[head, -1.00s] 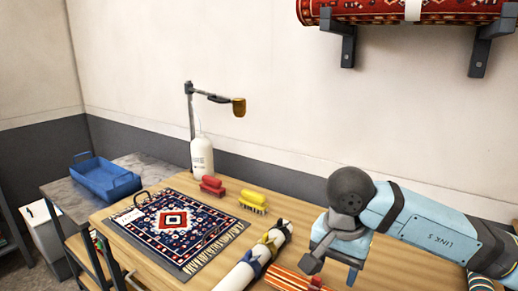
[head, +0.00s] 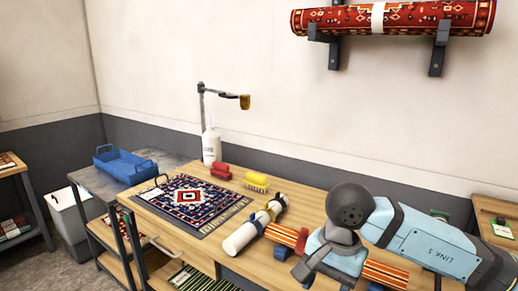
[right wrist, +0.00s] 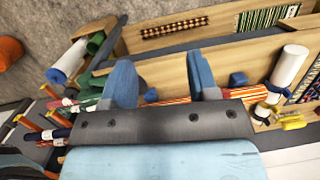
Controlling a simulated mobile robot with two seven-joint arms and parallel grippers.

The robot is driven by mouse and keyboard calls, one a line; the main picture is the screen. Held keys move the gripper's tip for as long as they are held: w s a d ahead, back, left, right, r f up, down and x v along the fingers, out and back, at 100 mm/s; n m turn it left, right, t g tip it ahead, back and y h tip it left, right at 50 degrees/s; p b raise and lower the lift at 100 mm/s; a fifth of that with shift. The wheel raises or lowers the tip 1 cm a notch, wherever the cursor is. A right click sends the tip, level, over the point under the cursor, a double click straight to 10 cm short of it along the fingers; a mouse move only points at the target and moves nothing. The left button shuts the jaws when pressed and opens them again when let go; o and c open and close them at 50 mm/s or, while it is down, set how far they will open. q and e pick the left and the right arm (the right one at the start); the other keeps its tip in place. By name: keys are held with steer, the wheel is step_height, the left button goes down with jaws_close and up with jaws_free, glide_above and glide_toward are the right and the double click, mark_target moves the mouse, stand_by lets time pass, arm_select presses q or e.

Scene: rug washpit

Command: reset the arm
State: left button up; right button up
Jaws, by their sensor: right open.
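My right arm (head: 425,240) comes in from the right in the head view, its hand low over the right part of the wooden table (head: 300,199). In the right wrist view my right gripper (right wrist: 163,80) has its two blue fingers well apart, with nothing held between them. An orange striped rolled rug (head: 287,235) lies on the table behind and below the hand, partly hidden by it. It also shows beyond the fingers in the right wrist view (right wrist: 176,99). My left gripper is not in view.
A patterned rug (head: 180,196), white roll (head: 240,239), red brush (head: 221,171), yellow brush (head: 256,180) and white bottle (head: 211,148) are on the table. A blue tray (head: 125,168) stands left. A rolled red rug (head: 440,17) rests on wall brackets. Rolls (right wrist: 70,60) crowd the wrist view's left.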

steer(key=s+a+r+m+g+y, duration=0.1)
steer(key=s+a+m+g+y, duration=0.6)
steer(key=a+m+y, duration=0.7)
steer(key=w+d+f+m+t+h, duration=0.3)
steer(key=d+f+m+t, duration=0.35)
steer(key=m+t, duration=0.9)
steer(key=w+d+f+m+t+h, duration=0.25)
steer(key=d+f+m+t, duration=0.5)
steer(key=m, duration=1.25)
steer(key=s+d+f+m+g+h, duration=0.25)
steer(key=s+f+m, duration=0.35)
steer(key=f, duration=0.4)
steer(key=s+d+f+m+g+h, duration=0.1)
steer(key=s+d+f+m+h, duration=0.4)
steer(key=f, duration=0.5)
arm_select(q)
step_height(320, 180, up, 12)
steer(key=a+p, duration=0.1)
steer(key=p, duration=1.3)
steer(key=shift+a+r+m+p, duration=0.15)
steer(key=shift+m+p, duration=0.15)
steer(key=shift+p, duration=0.1)
arm_select(e)
step_height(320, 180, up, 12)
steer(key=s+m, duration=0.1)
steer(key=s, duration=0.1)
steer(key=shift+s, duration=0.15)
